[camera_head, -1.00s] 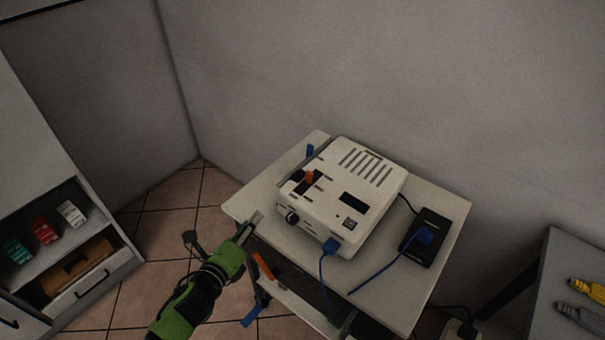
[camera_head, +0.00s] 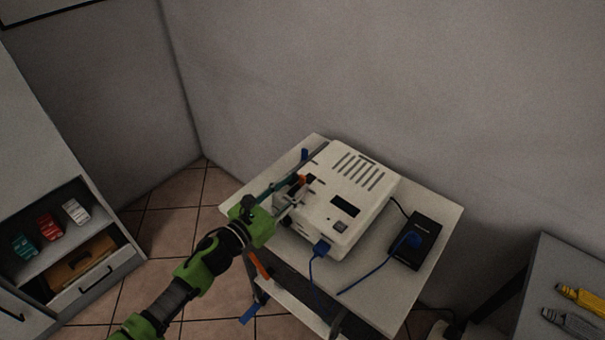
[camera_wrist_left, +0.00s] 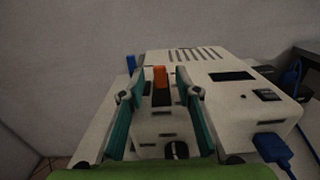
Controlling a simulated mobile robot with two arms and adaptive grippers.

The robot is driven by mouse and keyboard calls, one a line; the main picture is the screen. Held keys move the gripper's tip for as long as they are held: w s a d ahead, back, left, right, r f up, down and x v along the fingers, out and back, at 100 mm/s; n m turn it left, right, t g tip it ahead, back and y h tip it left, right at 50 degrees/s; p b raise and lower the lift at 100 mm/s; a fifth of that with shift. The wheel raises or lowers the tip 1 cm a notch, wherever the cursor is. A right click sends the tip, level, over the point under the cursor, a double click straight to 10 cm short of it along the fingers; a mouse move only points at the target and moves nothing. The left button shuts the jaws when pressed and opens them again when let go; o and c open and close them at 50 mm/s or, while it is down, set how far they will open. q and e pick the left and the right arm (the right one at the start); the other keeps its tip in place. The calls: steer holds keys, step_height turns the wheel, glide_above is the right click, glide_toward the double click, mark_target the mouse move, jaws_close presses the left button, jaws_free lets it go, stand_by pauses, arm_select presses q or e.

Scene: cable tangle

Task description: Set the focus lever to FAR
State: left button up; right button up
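The white projector-like device (camera_head: 348,207) sits on the small white table. Its orange lever (camera_head: 300,180) stands up from a dark slot on top; it also shows in the left wrist view (camera_wrist_left: 160,76). I cannot read any FAR marking. My left gripper (camera_head: 289,190) reaches over the device's near-left edge. In the left wrist view its two teal-sided fingers (camera_wrist_left: 160,92) are apart, one on each side of the lever, with gaps and no clear contact. In the head view the fingers partly cover the lever's base. My right gripper is not in view.
A blue plug (camera_head: 323,246) with a cable is at the device's front. A black box (camera_head: 416,241) with a blue plug lies to its right. A blue upright piece (camera_head: 304,155) stands behind the lever. A shelf with small boxes (camera_head: 48,226) is at left.

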mark_target(301, 179)
arm_select(q)
steer(key=shift+x, duration=2.35)
steer(key=shift+p, duration=0.3)
jaws_close()
